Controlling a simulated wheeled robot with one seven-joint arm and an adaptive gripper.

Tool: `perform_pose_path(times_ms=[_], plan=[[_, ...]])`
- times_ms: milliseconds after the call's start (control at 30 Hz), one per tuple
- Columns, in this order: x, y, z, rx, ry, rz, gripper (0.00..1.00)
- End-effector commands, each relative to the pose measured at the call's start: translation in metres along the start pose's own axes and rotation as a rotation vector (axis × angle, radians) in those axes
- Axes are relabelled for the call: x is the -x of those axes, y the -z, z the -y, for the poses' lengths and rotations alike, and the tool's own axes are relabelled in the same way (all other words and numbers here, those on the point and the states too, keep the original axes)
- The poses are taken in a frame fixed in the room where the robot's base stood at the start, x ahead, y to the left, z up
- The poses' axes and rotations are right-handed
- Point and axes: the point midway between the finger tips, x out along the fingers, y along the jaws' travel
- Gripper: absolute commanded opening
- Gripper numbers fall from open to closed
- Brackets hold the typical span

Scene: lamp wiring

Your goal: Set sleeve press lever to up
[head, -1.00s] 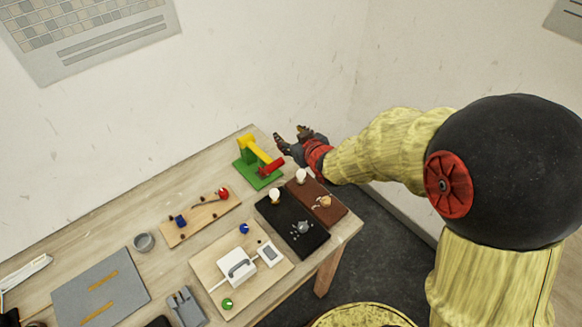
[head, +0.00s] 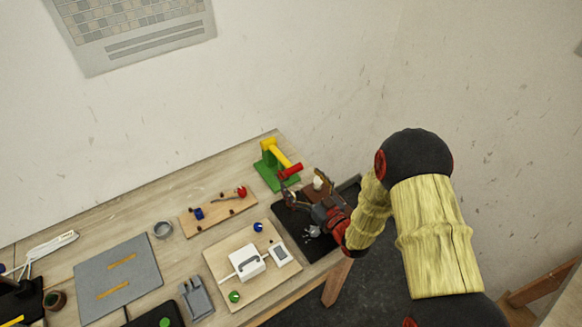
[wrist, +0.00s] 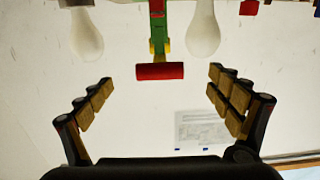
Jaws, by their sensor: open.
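The sleeve press has a green base (head: 267,178) and a yellow lever (head: 278,157) with a red crossbar handle (head: 291,170). It stands at the back right of the table. The lever slopes down toward the handle. In the wrist view the picture is upside down, and the red handle (wrist: 160,71) shows between and beyond my fingers. My gripper (head: 304,188) is open and empty, just in front of the press and apart from the handle. In the wrist view its spread fingers (wrist: 160,84) do not touch anything.
Two white bulbs, one left (wrist: 86,36) and one right (wrist: 203,32) of the handle in the wrist view, stand close by. A black tray (head: 291,224) lies under my gripper. A wooden board (head: 213,217) lies left of the press. The wall rises behind the table.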

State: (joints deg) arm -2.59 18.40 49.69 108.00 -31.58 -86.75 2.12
Motion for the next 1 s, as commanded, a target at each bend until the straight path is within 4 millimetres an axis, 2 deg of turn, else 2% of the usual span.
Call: perform_pose_path(times_ms=[300,500,867,1000], plan=[[-0.047,0.0,0.001,0.002,0.002,0.0,0.91],[-0.068,0.0,0.0,0.002,0.0,0.001,0.91],[-0.073,0.001,0.0,0.001,-0.001,0.001,0.91],[-0.073,0.001,-0.001,0.001,-0.001,0.001,0.83]])
